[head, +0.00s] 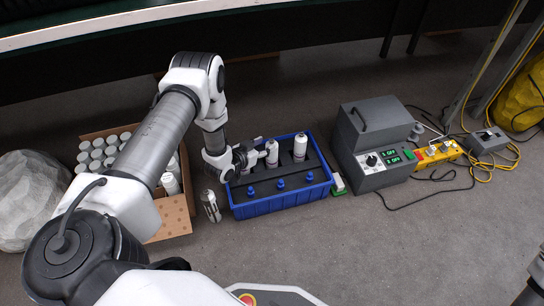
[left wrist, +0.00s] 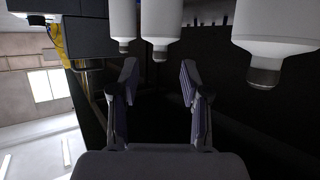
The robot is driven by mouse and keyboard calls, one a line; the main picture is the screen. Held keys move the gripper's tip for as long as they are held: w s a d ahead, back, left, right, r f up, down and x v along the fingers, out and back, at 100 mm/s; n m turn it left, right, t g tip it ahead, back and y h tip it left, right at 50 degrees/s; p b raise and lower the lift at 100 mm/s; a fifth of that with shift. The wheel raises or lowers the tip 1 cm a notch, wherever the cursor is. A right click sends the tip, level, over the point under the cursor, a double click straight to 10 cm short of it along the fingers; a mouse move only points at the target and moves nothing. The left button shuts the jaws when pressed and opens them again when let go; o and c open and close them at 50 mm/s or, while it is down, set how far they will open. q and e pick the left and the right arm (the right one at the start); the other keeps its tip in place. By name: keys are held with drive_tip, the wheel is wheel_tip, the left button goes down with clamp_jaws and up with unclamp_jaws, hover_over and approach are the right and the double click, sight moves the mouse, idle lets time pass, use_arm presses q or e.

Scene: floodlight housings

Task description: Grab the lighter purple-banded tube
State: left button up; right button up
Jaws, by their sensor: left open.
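Several white tubes with dark ends stand in a blue bin; one (head: 300,147) is at the right and another (head: 272,153) is in the middle, closer to my gripper. A third is partly hidden behind the gripper. The band colours are too small to tell, so I cannot pick out the lighter purple-banded tube. My left gripper (head: 247,160) is at the bin's left side, beside the middle tube. In the left wrist view the left gripper (left wrist: 160,85) is open with nothing between its fingers, and white tubes (left wrist: 160,22) show just beyond the fingertips.
The blue bin (head: 282,203) has several blue knobs along its front. A cardboard box (head: 172,215) of white cylinders is left of it, with a small canister (head: 210,206) between. A grey control box (head: 373,145) stands at the right, with cables beyond. Floor in front is clear.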

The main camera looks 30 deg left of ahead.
sight(270, 142)
use_arm(q)
drive_tip(key=x, duration=0.1)
drive_tip(key=b+x, duration=0.1)
drive_tip(key=x, duration=0.1)
drive_tip(key=shift+f, duration=0.35)
drive_tip(key=shift+w, duration=0.15)
drive_tip(key=shift+r, duration=0.15)
clamp_jaws()
drive_tip(key=shift+r, duration=0.1)
